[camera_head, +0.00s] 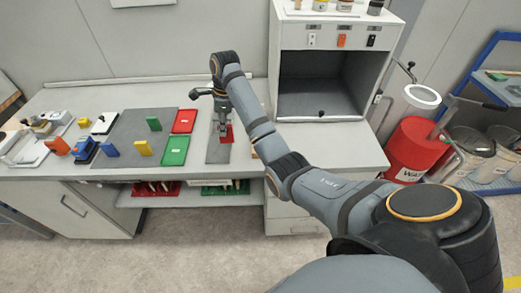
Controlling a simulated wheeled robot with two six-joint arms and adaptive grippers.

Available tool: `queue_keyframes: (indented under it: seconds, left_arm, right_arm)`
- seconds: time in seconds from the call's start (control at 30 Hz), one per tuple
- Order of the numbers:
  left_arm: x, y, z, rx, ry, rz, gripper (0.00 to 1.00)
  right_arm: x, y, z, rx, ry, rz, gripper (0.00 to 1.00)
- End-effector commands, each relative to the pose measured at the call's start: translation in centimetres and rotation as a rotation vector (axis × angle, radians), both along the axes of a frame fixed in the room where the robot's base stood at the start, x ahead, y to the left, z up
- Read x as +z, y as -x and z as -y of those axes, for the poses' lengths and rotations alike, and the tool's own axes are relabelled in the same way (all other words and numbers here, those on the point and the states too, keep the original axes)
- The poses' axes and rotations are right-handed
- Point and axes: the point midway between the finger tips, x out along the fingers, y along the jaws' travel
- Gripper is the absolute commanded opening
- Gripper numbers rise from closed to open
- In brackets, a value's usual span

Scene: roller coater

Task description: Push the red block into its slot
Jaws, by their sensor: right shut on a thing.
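My right gripper (223,122) points down at the workbench, right of the red and green trays. It is shut on what looks like the red block (228,137), which shows as a small red patch below and beside the fingertips. The red sits over a narrow dark grey plate (216,156). The gripper hides part of the red, and I cannot make out the slot or tell how deep the block sits. My left gripper is not in view.
A red tray (184,121) and a green tray (174,150) lie left of the plate. A dark mat (122,137) holds green, blue and yellow blocks. A white cabinet (290,60) stands right of the gripper.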

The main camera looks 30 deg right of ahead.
Motion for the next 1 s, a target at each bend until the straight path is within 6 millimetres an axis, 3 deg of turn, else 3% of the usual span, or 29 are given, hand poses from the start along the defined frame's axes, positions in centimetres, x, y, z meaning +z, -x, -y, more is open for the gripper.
queue_keyframes:
  seconds: [0.2, 0.5, 0.6, 0.8, 1.0]
  left_arm:
    - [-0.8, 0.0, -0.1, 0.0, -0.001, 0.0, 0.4]
    - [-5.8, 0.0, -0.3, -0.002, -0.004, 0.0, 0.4]
    - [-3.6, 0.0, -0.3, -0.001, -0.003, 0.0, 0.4]
    - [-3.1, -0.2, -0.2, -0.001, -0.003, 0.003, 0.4]
    - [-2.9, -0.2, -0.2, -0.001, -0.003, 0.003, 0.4]
  right_arm:
    - [-0.7, 0.0, 1.1, -0.023, 0.001, -0.002, 0.0]
    - [-4.8, 0.7, 9.5, -0.025, 0.004, -0.001, 0.0]
    - [-5.9, 0.9, 11.1, -0.022, 0.002, -0.007, 0.0]
    - [-8.6, 0.9, 13.1, -0.019, 0.0, -0.002, 0.0]
    - [-9.3, 1.0, 13.7, -0.02, 0.001, -0.003, 0.0]
